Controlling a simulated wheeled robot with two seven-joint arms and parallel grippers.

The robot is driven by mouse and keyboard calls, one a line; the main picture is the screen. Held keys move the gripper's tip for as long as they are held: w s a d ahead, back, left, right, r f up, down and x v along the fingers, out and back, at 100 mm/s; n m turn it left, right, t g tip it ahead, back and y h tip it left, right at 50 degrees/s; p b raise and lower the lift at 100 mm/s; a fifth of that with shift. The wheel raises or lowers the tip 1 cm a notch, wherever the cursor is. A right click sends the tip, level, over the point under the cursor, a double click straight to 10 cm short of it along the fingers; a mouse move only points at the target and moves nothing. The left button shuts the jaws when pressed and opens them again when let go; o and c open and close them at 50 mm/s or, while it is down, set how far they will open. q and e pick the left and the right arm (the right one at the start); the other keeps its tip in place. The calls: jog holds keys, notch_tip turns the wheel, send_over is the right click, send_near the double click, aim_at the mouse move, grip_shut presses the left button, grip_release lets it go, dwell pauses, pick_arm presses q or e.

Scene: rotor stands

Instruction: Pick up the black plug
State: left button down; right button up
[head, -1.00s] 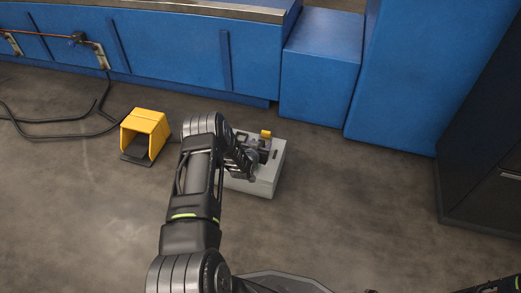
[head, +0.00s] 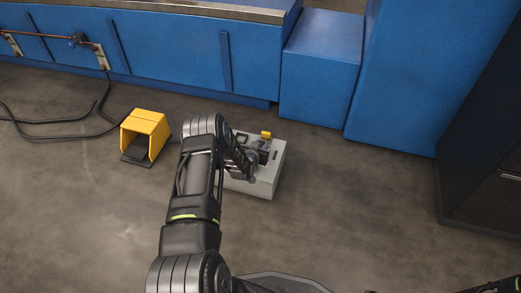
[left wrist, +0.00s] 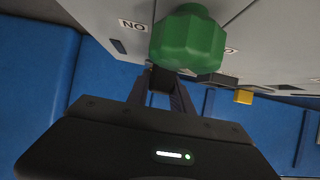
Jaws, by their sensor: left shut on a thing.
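A grey box (head: 268,178) stands on the floor, partly hidden by my left arm in the head view. My left gripper (left wrist: 161,92) is at the top of this box. In the left wrist view its two fingers are shut on a small black piece, which looks like the black plug (left wrist: 162,78). The plug is right by the box face, beside a large green knob (left wrist: 188,42). I cannot tell whether it still touches the box. In the head view my left gripper (head: 248,165) mostly hides the plug. My right gripper is not in view.
A yellow part (head: 266,134) sticks up at the box's far edge. A yellow foot-pedal housing (head: 146,135) stands left of my arm. Black cables (head: 60,120) lie at the left. Blue machine bases (head: 320,70) stand behind, and a dark cabinet (head: 480,150) at the right. Floor between is clear.

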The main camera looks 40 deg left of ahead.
pick_arm(q)
jog(key=shift+r, duration=0.1)
notch_tip(320, 180, up, 10)
jog(key=p, duration=0.4)
dwell(0.4)
jog(key=shift+p, duration=0.3)
